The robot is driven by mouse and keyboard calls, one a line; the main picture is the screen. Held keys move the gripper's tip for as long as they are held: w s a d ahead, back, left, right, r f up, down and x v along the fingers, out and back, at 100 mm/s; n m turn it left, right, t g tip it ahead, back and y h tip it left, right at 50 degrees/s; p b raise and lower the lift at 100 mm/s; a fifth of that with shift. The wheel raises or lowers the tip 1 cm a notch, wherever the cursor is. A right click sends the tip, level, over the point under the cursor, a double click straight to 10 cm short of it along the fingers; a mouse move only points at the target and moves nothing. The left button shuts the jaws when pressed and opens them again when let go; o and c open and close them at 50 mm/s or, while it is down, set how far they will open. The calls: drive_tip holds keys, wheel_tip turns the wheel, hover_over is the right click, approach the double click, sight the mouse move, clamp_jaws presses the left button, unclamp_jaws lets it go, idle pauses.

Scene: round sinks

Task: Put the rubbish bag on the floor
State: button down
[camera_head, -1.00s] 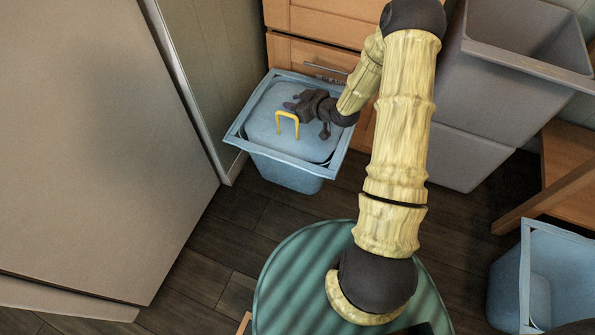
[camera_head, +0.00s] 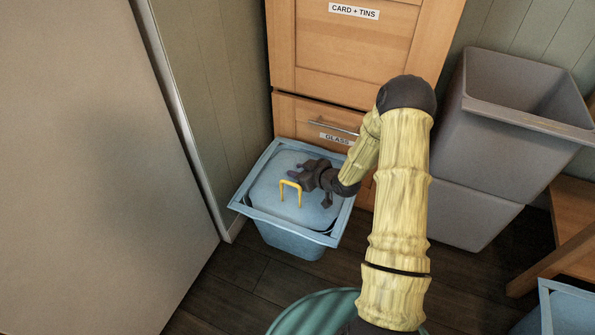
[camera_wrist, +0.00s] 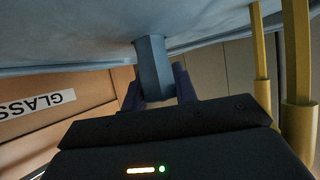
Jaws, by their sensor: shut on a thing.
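The rubbish bag (camera_head: 268,190) is a pale blue, rounded bundle with a yellow looped handle (camera_head: 291,184). In the head view it sits inside the rim of a blue bin (camera_head: 276,238). My gripper (camera_head: 303,172) is over the bag's top, just right of the yellow loop. In the wrist view my gripper (camera_wrist: 158,92) has its dark fingers on both sides of a blue, post-like part of the bag (camera_wrist: 152,66) and is shut on it. Yellow bars of the handle (camera_wrist: 262,60) show to the right there. The bag's underside is hidden by the bin.
Wooden drawers (camera_head: 350,50), with card and glass labels, stand behind the bin. A pale panel (camera_head: 80,150) is at left. Grey stacked bins (camera_head: 480,190) and a wooden stand (camera_head: 565,225) are at right. Dark floor (camera_head: 232,285) is clear in front of the bin.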

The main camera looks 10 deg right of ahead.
wheel_tip(320, 180, down, 5)
drive_tip(key=b, duration=0.3)
drive_tip(key=shift+w+d+r, duration=0.1)
drive_tip(key=c, duration=1.1)
unclamp_jaws()
drive_tip(key=shift+s+d+r+p, duration=0.15)
drive_tip(key=shift+s+r+p, duration=0.05)
drive_tip(key=shift+s+p, duration=0.15)
wheel_tip(320, 180, up, 5)
drive_tip(key=p, duration=0.5)
hover_over(320, 200)
drive_tip(key=shift+s+d+r, duration=0.15)
drive_tip(key=shift+s+d, duration=0.05)
drive_tip(key=shift+s, duration=0.25)
